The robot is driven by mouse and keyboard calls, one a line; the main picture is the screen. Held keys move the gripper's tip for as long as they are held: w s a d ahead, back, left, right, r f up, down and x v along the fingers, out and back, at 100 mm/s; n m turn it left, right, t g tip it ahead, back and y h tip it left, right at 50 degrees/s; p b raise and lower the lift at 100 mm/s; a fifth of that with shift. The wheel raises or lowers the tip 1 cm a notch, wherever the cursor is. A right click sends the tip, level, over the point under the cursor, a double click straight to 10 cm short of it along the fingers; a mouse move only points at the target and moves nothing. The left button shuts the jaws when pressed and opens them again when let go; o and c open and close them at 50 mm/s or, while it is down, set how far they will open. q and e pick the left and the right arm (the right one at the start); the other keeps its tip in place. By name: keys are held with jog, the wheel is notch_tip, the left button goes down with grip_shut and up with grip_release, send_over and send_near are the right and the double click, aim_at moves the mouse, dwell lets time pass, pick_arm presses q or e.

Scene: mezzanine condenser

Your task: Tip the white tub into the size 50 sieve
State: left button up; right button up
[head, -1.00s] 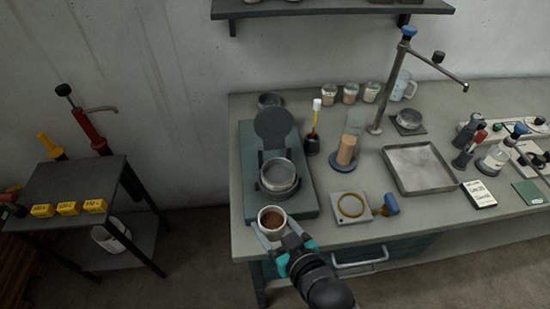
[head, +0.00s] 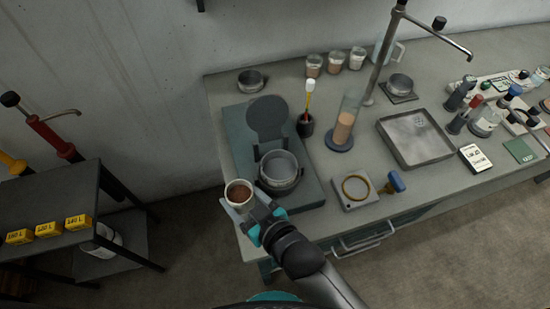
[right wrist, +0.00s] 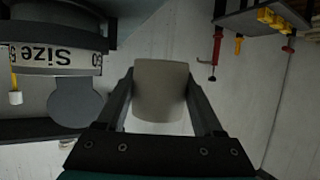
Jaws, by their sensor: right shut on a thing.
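The white tub (head: 239,194), with brown granular material inside, is held by my right gripper (head: 246,207) at the front left corner of the bench. In the right wrist view the tub (right wrist: 161,92) sits between the two fingers of the gripper (right wrist: 163,100). The tub looks upright or nearly so. The size 50 sieve (head: 280,171) is a round metal sieve seated in a holder on a teal base, just right of the tub. In the right wrist view its label (right wrist: 55,60) reads "Size 50" upside down. My left gripper is not in view.
A raised dark round lid (head: 268,118) stands behind the sieve. A brush in a dark cup (head: 305,125), a glass cylinder (head: 345,125) and a metal tray (head: 415,140) are farther right. A side table (head: 60,215) with yellow blocks stands at left.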

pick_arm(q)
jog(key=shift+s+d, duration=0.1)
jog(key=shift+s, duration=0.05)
pick_arm(e)
jog(key=shift+d, duration=0.15)
jog(key=shift+w+d+r+m+g+y+b, duration=0.2)
jog(key=shift+w+d+m+g+y+b, duration=0.2)
jog(key=shift+m, duration=0.3)
jog(key=shift+w+d+r+m+g+y+b, duration=0.1)
jog(key=shift+w+d+m+g+y+b, duration=0.25)
jog(key=shift+w+m+b, duration=0.4)
jog(key=shift+d+r, duration=0.2)
jog(key=shift+r, duration=0.6)
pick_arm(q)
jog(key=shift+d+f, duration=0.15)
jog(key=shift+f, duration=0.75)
pick_arm(e)
jog(key=shift+w+d+r+m+g+y, duration=0.2)
jog(key=shift+r+m, duration=0.1)
jog(key=shift+r, duration=0.25)
jog(key=shift+w+d+r+m+g+y, duration=0.15)
jog(key=shift+r+m, duration=0.1)
jog(key=shift+r, duration=0.25)
